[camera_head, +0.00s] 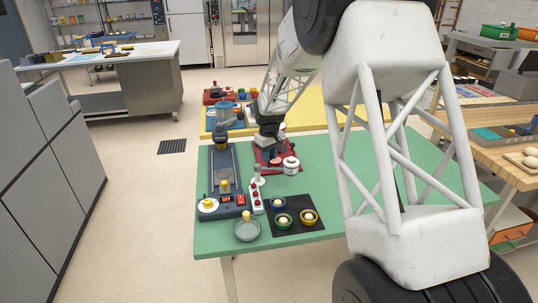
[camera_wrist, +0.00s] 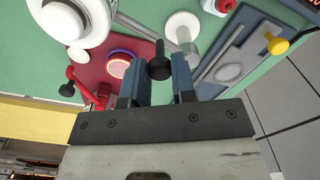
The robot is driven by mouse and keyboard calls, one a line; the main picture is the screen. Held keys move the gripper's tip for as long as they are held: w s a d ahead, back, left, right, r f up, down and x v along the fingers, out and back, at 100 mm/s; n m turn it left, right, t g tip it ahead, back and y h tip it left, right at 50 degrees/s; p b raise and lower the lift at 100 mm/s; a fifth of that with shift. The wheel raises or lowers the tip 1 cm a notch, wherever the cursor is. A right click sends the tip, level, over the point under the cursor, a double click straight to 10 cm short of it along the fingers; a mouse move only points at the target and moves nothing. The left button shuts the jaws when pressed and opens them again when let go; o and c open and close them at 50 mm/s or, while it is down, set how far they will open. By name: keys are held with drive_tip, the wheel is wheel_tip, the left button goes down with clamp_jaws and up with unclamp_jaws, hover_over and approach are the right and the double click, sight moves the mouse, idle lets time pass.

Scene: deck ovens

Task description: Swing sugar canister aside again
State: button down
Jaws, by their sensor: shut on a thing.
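The white sugar canister (camera_head: 291,166) stands at the right front of a dark red base (camera_head: 262,163) on the green table. In the wrist view the canister (camera_wrist: 68,20) is at the top left, and a grey rod runs from near it toward a black knob (camera_wrist: 160,66). My gripper (camera_wrist: 160,92) has its two blue fingers on either side of this knob, shut on it. The canister is beside the fingers, not between them. In the head view my gripper (camera_head: 270,150) is over the red base, its fingertips hard to make out.
A ringed, pale disc (camera_wrist: 119,66) lies on the red base. A white-topped post (camera_wrist: 183,27) stands close to the knob. In the head view, a grey track device (camera_head: 222,172) is left, and a black mat (camera_head: 295,213) with several small bowls is in front. Green table is clear to the right.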

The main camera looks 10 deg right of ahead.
idle(0.3)
drive_tip(key=c, duration=0.9)
unclamp_jaws()
drive_tip(key=shift+c, duration=0.2)
drive_tip(key=shift+r, duration=3.95)
